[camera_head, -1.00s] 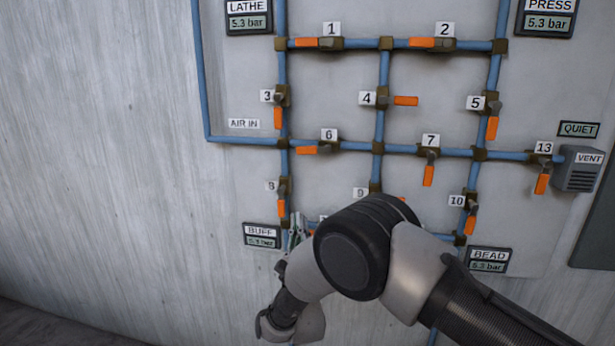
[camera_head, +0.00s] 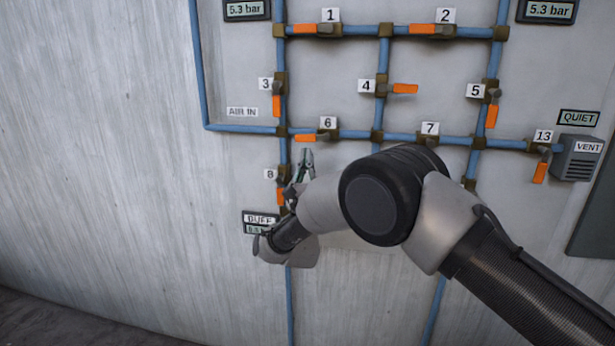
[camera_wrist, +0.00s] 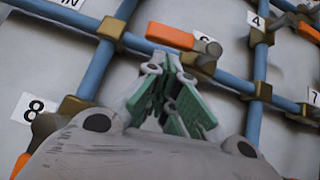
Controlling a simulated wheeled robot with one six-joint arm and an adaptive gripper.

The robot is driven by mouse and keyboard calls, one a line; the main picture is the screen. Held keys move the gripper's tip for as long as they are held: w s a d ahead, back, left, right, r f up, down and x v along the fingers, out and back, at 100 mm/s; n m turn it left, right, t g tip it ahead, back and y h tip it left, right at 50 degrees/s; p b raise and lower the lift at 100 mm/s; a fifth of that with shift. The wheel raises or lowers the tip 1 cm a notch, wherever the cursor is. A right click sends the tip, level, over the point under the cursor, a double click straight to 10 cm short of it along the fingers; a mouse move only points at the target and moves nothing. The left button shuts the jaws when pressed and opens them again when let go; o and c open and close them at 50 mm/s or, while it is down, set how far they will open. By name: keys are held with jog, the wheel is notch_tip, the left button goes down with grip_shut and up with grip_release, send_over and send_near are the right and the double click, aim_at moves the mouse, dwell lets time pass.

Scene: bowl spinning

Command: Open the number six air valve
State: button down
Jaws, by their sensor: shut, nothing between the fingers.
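The number six valve (camera_head: 328,136) sits on a horizontal blue pipe under its "6" label (camera_head: 328,122). Its orange handle (camera_head: 305,138) points left, lying along the pipe. In the wrist view the orange handle (camera_wrist: 168,36) and the grey stem of the valve (camera_wrist: 208,48) show just beyond the fingertips, and the label is partly hidden. My gripper (camera_head: 307,153) is shut and empty, pointing up just below the handle. The green-padded fingers of the gripper (camera_wrist: 170,68) show close together in the wrist view; I cannot tell whether they touch the handle.
Valve 8's orange handle (camera_head: 281,196) hangs down just left of my gripper. Valve 4's handle (camera_head: 405,89) points right; valve 7 (camera_head: 430,138) is partly hidden by my arm. The BUFF display (camera_head: 260,219) is partly covered. Bare wall lies left.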

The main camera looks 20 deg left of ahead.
jog(key=shift+r, duration=0.4)
